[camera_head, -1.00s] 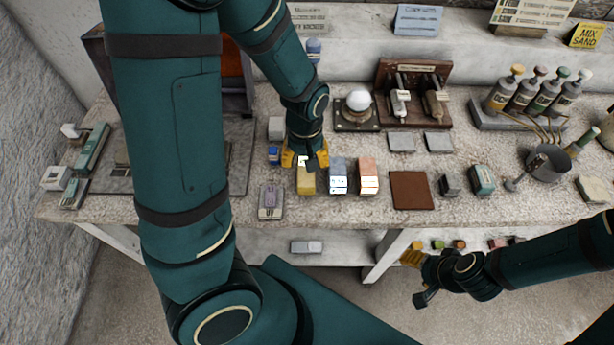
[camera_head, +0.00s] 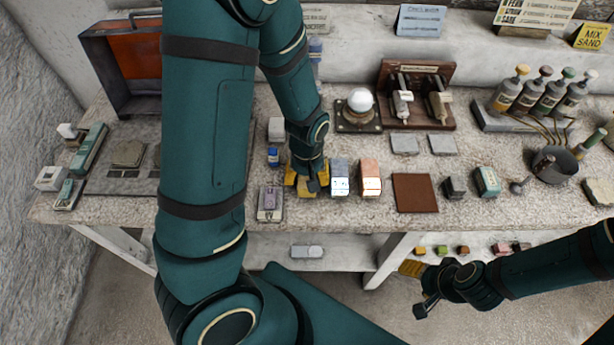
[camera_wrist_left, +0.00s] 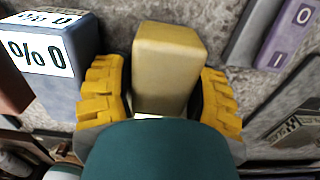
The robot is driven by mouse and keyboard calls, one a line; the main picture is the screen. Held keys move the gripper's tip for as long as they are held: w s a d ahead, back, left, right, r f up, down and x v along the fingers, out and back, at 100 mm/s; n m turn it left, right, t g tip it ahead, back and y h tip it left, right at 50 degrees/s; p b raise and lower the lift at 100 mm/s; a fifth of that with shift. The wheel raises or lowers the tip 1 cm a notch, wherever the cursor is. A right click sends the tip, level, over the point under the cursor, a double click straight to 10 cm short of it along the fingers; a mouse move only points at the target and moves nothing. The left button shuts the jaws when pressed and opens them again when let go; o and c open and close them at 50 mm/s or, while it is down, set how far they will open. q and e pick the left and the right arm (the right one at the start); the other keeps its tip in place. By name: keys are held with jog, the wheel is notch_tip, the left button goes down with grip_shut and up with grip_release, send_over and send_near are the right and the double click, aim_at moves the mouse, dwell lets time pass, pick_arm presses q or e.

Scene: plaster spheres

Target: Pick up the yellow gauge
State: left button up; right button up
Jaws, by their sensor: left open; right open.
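The yellow gauge (camera_wrist_left: 168,62) is a plain yellow block on the bench top. In the left wrist view it stands between the two yellow fingers of my left gripper (camera_wrist_left: 162,95). The fingers are apart, one on each side; I cannot tell whether either touches it. In the head view my left gripper (camera_head: 306,184) is down over the gauge's spot and hides most of it. My right gripper (camera_head: 416,288) is open and empty, low in front of the bench's front edge.
A blue-grey block (camera_head: 340,178) stands close on the right of my left gripper, with an orange block (camera_head: 370,178) beyond it. A purple-grey device (camera_head: 270,203) lies at its left. A brown square (camera_head: 415,193) lies farther right. Bottles (camera_head: 540,92) stand at the back right.

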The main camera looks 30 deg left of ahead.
pick_arm(q)
jog(key=shift+f, duration=0.25)
dwell(0.5)
jog(key=c, duration=0.9)
